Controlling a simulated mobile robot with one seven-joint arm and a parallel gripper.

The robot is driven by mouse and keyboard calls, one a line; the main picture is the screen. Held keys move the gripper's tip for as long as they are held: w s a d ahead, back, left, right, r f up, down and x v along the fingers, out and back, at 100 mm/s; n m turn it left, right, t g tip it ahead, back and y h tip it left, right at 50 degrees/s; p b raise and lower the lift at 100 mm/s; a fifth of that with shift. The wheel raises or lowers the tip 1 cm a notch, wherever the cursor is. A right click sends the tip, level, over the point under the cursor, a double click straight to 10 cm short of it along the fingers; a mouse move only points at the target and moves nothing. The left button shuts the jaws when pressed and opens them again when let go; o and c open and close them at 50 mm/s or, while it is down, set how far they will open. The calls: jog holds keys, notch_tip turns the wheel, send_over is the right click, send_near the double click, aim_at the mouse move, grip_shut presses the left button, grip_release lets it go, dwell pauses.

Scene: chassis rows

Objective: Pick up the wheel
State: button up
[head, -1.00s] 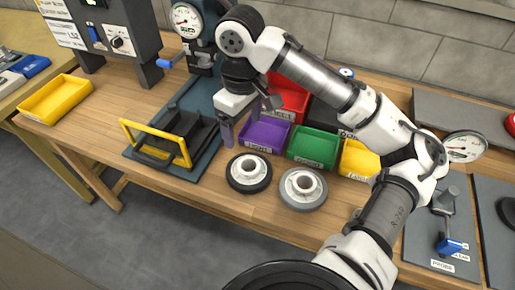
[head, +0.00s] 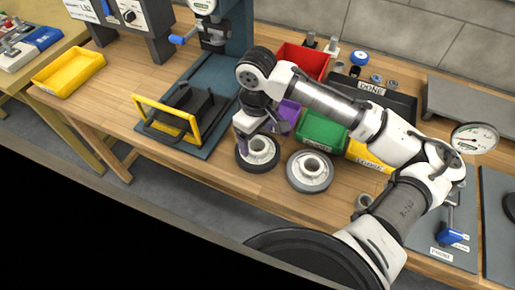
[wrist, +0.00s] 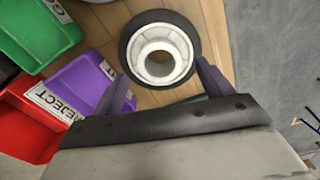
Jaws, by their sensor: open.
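A wheel with a black tyre and white hub (head: 262,151) lies flat on the wooden bench near its front edge. It also shows in the wrist view (wrist: 160,52), its hub hole facing up. A second wheel with a grey tyre (head: 310,172) lies just to its right. My gripper (head: 258,138) is over the black-tyred wheel and partly hides it. In the wrist view its two purple fingers (wrist: 165,82) are spread, near the wheel's lower left and lower right. I cannot tell whether they touch it. Nothing is held.
A purple bin (head: 286,117), a green bin (head: 322,132), a yellow bin (head: 368,157) and a red bin (head: 303,60) stand behind the wheels. A press base with a yellow guard (head: 166,118) is at left. The bench's front edge is close to the wheels.

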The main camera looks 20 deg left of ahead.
jog(key=shift+f, duration=1.3)
jog(key=c, duration=1.3)
jog(key=shift+r, duration=0.1)
